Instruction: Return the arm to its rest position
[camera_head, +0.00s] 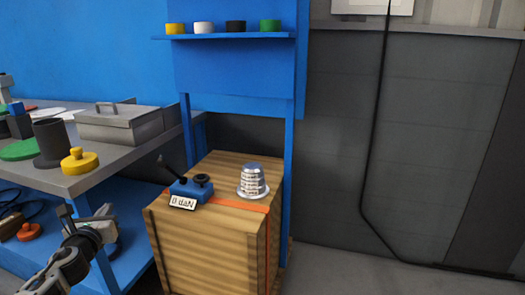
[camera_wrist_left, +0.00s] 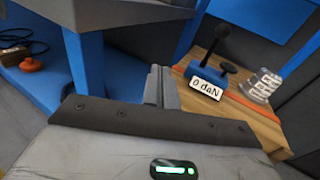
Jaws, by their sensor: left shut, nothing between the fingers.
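My left gripper (camera_head: 66,214) is at the lower left of the head view, in front of the blue workbench's lower shelf and left of the wooden crate. In the left wrist view its fingers (camera_wrist_left: 160,86) are together with nothing between them. It touches none of the objects. The silver flanged shell (camera_head: 252,180), with printed text, stands upright on the crate; it also shows in the left wrist view (camera_wrist_left: 263,86). My right gripper is not in view.
The wooden crate (camera_head: 200,248) carries an orange strap and a blue device (camera_head: 191,190) with a lever and a "0 daN" label. The grey bench top (camera_head: 122,155) holds a metal box and a yellow weight (camera_head: 80,162). Free floor lies at right.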

